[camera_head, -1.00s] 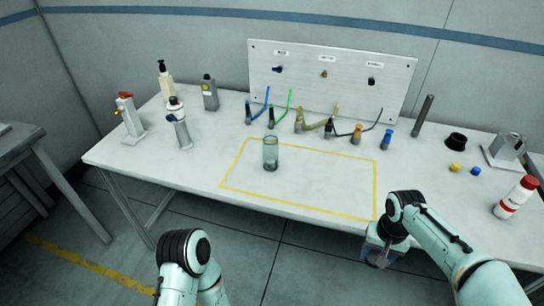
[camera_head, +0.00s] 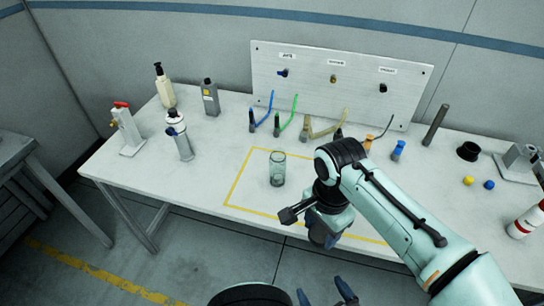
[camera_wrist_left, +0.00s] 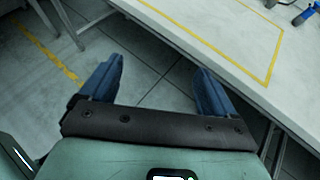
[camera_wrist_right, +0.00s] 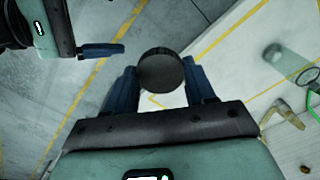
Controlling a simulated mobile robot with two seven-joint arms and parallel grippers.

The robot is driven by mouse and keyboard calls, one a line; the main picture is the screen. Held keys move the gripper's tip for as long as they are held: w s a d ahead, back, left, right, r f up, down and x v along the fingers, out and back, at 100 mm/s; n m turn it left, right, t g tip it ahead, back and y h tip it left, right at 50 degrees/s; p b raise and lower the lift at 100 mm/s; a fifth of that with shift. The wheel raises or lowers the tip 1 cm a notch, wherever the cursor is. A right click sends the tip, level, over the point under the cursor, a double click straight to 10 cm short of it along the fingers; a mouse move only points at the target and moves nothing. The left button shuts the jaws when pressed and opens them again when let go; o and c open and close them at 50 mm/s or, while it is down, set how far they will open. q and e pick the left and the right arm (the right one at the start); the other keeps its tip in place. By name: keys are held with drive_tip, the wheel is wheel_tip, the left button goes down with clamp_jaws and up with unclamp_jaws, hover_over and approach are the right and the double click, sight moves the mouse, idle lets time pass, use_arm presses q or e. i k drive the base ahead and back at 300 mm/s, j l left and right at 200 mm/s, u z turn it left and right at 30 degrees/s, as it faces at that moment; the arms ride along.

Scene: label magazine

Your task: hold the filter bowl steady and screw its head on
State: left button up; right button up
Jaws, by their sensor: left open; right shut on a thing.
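The filter bowl (camera_head: 277,170), a clear glass cylinder, stands upright on the table inside the yellow outline. It also shows in the right wrist view (camera_wrist_right: 286,60). My right gripper (camera_wrist_right: 163,82) is shut on a dark round thing, which I take for the filter head (camera_wrist_right: 160,66). It is apart from the bowl, over the table's front edge to the bowl's lower right. In the head view the gripper largely hides what it holds. My left gripper (camera_wrist_left: 155,85) is open and empty in front of the table; its fingertips show at the bottom of the head view (camera_head: 322,292).
A black ring (camera_head: 467,151) and a red-and-white bottle (camera_head: 525,220) are at right. Table around the bowl is clear.

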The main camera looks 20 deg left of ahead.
sight(278, 161)
drive_tip(key=i+j, duration=0.85)
drive_tip(key=i, duration=0.1)
